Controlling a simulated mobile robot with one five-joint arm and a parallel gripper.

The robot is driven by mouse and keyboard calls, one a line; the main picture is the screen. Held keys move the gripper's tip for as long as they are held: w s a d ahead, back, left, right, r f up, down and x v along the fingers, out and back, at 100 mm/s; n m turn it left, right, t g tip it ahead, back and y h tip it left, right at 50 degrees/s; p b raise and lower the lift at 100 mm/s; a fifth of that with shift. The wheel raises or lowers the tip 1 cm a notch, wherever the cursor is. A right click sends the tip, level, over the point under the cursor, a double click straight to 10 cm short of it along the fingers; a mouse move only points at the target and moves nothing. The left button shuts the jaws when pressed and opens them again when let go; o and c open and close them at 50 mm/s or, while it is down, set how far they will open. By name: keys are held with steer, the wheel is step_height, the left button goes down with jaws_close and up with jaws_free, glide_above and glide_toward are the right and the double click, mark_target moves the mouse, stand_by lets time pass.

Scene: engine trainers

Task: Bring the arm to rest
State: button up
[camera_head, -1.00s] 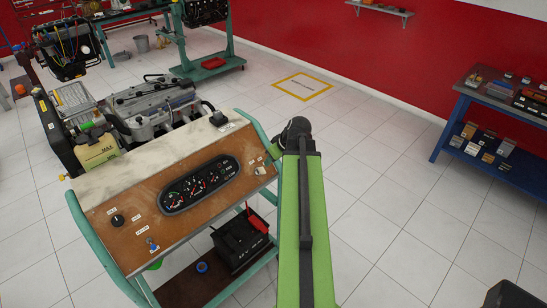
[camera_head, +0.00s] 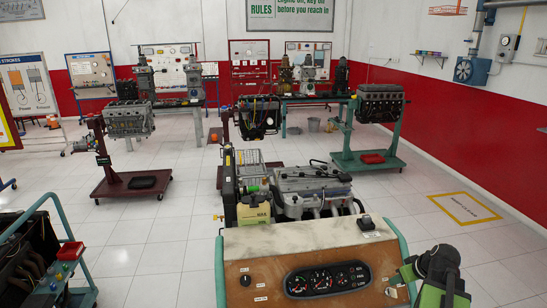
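My arm (camera_head: 442,290), green with a dark joint, shows at the lower right of the head view. It stands in front of the right end of an engine trainer's control panel (camera_head: 258,268). A short green part reaches left from the joint, close to the panel's right side in the picture. I cannot tell whether it touches the panel. My gripper does not show, so I cannot see whether it is open or holds anything.
The trainer's engine (camera_head: 312,185) stands behind the panel. Engines on a red stand (camera_head: 115,185) and a green stand (camera_head: 368,160) are further back. A cart (camera_head: 72,250) stands at left. Tiled floor is open at left and around the yellow floor marking (camera_head: 464,208).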

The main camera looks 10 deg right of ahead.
steer(key=w+a+f+n+g+y+b, duration=0.1)
steer(key=w+a+f+n, duration=0.15)
steer(key=a, duration=0.65)
steer(key=w+a+f+n+b, duration=0.1)
steer(key=w+a, duration=0.2)
steer(key=a, duration=0.6)
steer(key=w+a+f+n+g+y+b, duration=0.1)
steer(key=w+a+f, duration=0.15)
steer(key=a, duration=0.65)
steer(key=s+a+f+g+h+b, duration=0.1)
steer(key=s+a+f+g+b, duration=0.15)
steer(key=a, duration=1.05)
steer(key=s+d+m, duration=0.1)
steer(key=s+d+m+g+h, duration=0.1)
steer(key=s+m, duration=0.2)
steer(key=m, duration=0.1)
steer(key=shift+s+d+f+m+g+p, duration=0.1)
steer(key=shift+s+d+m+g+p, duration=0.2)
steer(key=shift+d+p, duration=0.1)
